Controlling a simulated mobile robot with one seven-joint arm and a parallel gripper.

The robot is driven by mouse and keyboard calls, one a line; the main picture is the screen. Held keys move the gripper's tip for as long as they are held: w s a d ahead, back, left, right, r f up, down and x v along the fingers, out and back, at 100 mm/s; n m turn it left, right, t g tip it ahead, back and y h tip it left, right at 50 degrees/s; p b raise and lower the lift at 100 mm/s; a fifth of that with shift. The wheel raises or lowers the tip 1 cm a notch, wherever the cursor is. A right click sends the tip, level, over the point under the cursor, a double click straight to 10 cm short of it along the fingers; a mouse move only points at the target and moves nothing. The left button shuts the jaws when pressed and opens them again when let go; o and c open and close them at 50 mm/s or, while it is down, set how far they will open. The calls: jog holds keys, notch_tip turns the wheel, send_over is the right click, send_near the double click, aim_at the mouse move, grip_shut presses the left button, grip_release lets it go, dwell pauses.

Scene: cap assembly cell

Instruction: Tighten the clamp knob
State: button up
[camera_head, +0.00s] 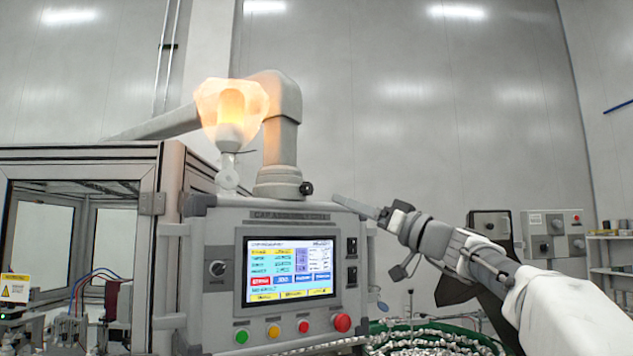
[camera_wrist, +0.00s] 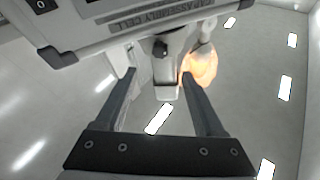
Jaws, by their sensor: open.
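The clamp knob (camera_head: 306,188) is a small black knob on the right side of the grey collar (camera_head: 278,184) at the foot of the support tube, on top of the control panel. In the wrist view, which looks upside down, the knob (camera_wrist: 160,48) shows beyond the fingertips, roughly between them. My gripper (camera_head: 350,204) is to the right of the knob, just above the panel's top right corner, pointing left. In the wrist view my gripper (camera_wrist: 158,79) is open, with nothing between its fingers. A gap shows between the fingertips and the knob in the head view.
The control panel (camera_head: 220,318) with its lit screen (camera_head: 291,270) and coloured buttons stands just below my gripper. A glowing lamp (camera_head: 231,108) stands left of the tube. A green-rimmed bowl of small parts (camera_head: 440,340) is at lower right. The space above my gripper is clear.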

aim_at(310, 188)
jog(key=p+x, duration=0.5)
jog(key=x, duration=0.4)
jog(key=shift+w+a+r, duration=0.2)
jog(key=shift+r, duration=0.1)
jog(key=shift+w+a, duration=0.2)
jog(key=shift+a, duration=0.05)
grip_shut()
